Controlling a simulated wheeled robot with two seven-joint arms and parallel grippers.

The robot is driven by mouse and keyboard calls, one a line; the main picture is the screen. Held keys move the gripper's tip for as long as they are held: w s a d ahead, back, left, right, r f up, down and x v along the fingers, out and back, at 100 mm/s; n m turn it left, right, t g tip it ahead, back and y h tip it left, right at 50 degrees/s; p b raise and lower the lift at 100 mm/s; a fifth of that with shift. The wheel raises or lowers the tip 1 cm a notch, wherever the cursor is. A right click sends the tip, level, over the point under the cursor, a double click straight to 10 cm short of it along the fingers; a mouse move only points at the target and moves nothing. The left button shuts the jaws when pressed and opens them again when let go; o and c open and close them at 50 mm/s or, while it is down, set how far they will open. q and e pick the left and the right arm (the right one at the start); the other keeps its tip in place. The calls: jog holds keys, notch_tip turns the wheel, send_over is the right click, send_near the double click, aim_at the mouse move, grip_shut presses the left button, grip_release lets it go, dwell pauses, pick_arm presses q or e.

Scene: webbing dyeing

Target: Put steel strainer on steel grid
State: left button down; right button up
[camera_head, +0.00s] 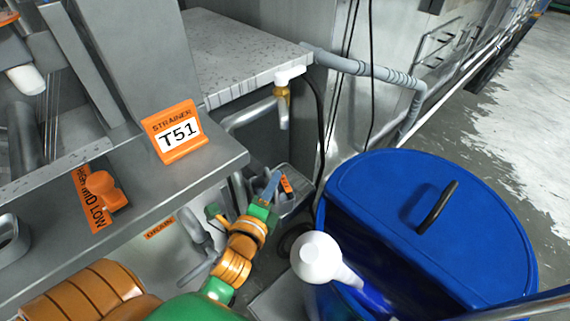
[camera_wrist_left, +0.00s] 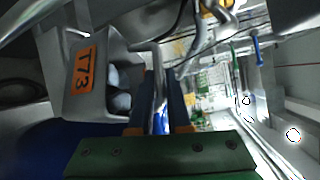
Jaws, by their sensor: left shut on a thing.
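My left gripper (camera_head: 268,188) reaches down beside the steel bench, in the gap between it and the blue bin. Its blue fingers are shut on the steel strainer (camera_head: 291,203), a small grey steel box with an orange tag. In the left wrist view the strainer (camera_wrist_left: 97,100) shows its T73 tag and grey rounded lumps inside. There the fingers (camera_wrist_left: 162,85) close at its right side, on what looks like its handle. I cannot clearly pick out the steel grid. My right gripper is not in view.
A blue bin (camera_head: 365,210) with a black-handled lid stands on the right, with a white round knob (camera_head: 316,257) in front. An orange STRAINER T51 sign (camera_head: 173,135) stands on the bench ledge. A tap (camera_head: 282,105) and grey pipes are behind the gripper.

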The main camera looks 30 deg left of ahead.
pick_arm(q)
jog(key=shift+w+a+f+b, duration=0.2)
jog(key=shift+w+f, duration=0.4)
jog(key=shift+w, duration=0.85)
jog(key=shift+w+a+f+b, duration=0.1)
jog(key=shift+w+a+f, duration=0.15)
jog(key=shift+w+f, duration=0.8)
jog(key=shift+w+a+f+b, duration=0.15)
jog(key=shift+w+a+f, duration=0.05)
jog(key=shift+w, duration=1.6)
jog(key=shift+f, duration=0.1)
jog(key=c, duration=0.9)
grip_release()
jog(key=shift+o, duration=0.2)
